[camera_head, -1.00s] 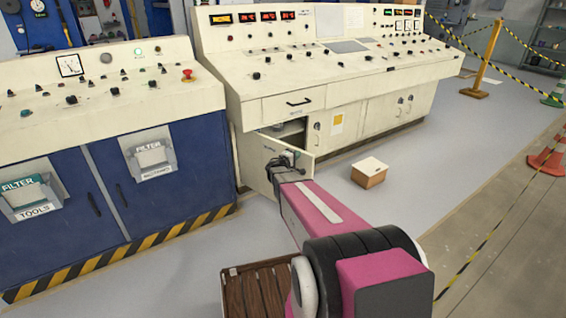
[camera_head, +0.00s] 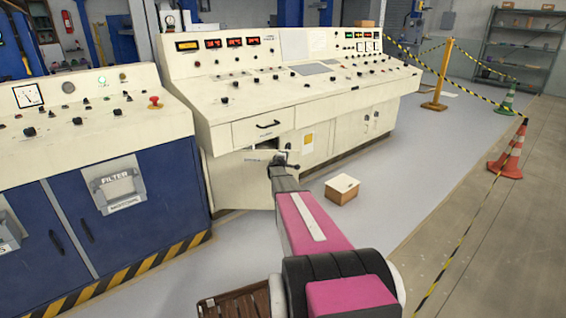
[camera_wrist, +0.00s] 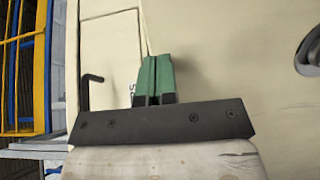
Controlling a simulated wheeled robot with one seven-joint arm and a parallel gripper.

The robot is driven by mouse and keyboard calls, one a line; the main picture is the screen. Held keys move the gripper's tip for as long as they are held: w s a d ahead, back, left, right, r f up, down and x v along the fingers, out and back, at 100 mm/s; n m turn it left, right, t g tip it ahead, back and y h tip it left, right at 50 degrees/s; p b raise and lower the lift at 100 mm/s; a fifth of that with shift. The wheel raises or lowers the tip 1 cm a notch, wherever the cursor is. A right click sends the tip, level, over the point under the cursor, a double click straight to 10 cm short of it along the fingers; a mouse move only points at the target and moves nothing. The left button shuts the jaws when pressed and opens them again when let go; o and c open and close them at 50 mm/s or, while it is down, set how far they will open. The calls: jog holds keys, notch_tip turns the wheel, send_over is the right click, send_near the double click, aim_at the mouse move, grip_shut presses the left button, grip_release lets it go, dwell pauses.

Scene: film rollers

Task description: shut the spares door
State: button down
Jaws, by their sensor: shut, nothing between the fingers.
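The spares door (camera_head: 238,182) is the cream door under the drawer of the long console, hinged at its left side. It stands partly open, with a dark gap showing above it. My gripper (camera_head: 285,165) is at the door's right edge, and the arm hides part of that edge. In the wrist view my gripper (camera_wrist: 155,80) has its green fingers together, empty, in front of cream panels with a seam between them. I cannot tell whether the fingertips touch the door.
A small cardboard box (camera_head: 342,189) stands on the floor right of my arm. The blue cabinet (camera_head: 120,205) is at the left, above a striped kerb. A drawer (camera_head: 263,127) is above the door. Traffic cones (camera_head: 508,150) and barrier tape are at the right, with clear floor between.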

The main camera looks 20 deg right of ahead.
jog(key=w+d, duration=0.2)
jog(key=w, duration=0.6)
jog(key=w+d, duration=0.3)
jog(key=w, duration=0.5)
jog(key=shift+w, duration=0.35)
